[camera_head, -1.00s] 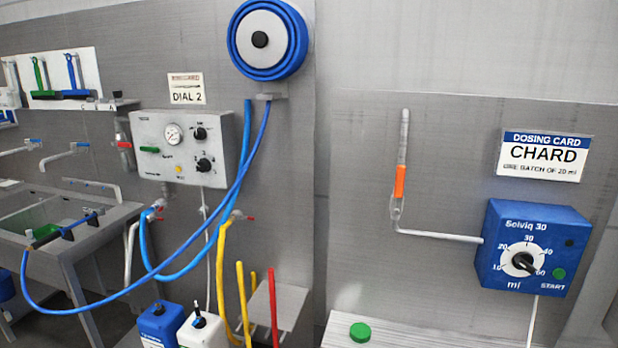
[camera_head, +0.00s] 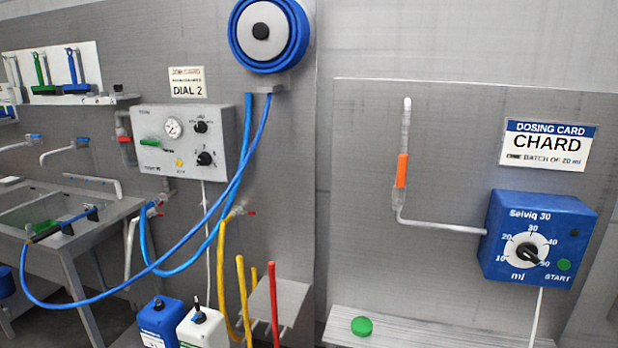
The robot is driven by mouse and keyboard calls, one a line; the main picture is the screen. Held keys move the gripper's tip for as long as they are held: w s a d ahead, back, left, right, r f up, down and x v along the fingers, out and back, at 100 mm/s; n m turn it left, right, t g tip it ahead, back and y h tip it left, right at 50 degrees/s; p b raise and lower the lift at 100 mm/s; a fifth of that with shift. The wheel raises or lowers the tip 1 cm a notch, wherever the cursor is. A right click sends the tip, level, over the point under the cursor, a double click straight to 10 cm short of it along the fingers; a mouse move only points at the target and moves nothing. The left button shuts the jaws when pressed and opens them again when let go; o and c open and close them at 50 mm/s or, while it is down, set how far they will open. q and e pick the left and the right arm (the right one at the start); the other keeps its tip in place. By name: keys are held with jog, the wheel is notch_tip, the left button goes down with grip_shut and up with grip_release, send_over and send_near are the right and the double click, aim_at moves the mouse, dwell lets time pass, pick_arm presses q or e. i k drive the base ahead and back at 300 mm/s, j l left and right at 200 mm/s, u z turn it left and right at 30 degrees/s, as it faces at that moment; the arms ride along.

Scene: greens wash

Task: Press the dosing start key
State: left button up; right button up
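The dosing unit (camera_head: 503,268) is a blue box marked Selviq 30 on the right wall panel. Its white dial is marked 10 to 50 ml, and the black knob (camera_head: 528,253) points to the lower right, near 50. The green start key (camera_head: 564,265) is at the lower right of the box, beside the word START. A small dark spot sits above the key. The dosing card (camera_head: 546,145) above reads CHARD, one batch of 20 ml. Neither of my grippers shows in the head view.
A clear tube with an orange part (camera_head: 402,171) joins the unit by a white pipe. A green cap (camera_head: 362,326) lies on the ledge (camera_head: 440,331) below. The hose reel (camera_head: 262,66), grey control box (camera_head: 146,118) and sink (camera_head: 60,205) stand left.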

aim_at(564, 264)
jog(key=z, duration=1.4)
